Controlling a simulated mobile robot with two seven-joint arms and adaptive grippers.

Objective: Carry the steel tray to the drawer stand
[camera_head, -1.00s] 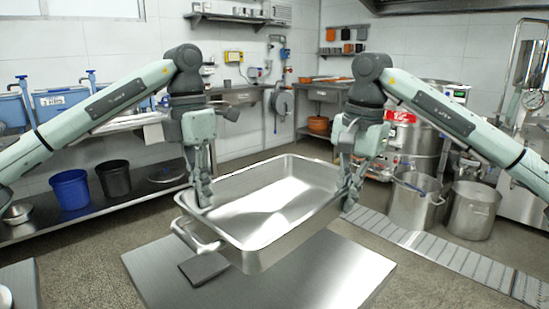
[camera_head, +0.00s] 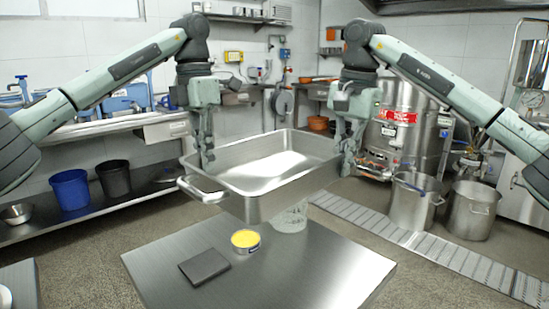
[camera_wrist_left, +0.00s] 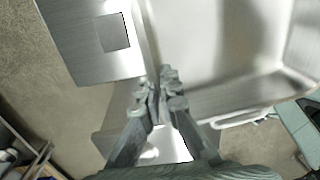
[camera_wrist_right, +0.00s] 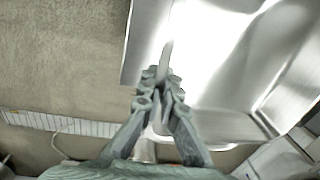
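The steel tray (camera_head: 270,205) is empty and roughly level, held in the air above the far part of the steel table. My left gripper (camera_head: 207,158) is shut on its left rim; the left wrist view shows the fingers (camera_wrist_left: 160,88) closed over the tray wall (camera_wrist_left: 150,40). My right gripper (camera_head: 349,165) is shut on the right rim; the right wrist view shows its fingers (camera_wrist_right: 163,82) pinching the tray edge (camera_wrist_right: 166,45). I cannot pick out a drawer stand with certainty in these views.
The steel table (camera_head: 300,275) in front bears a dark square plate (camera_head: 204,267), a yellow-topped tin (camera_head: 245,241) and a clear container (camera_head: 291,217) partly behind the tray. Steel pots (camera_head: 413,203) and a floor grating (camera_head: 420,245) lie to the right.

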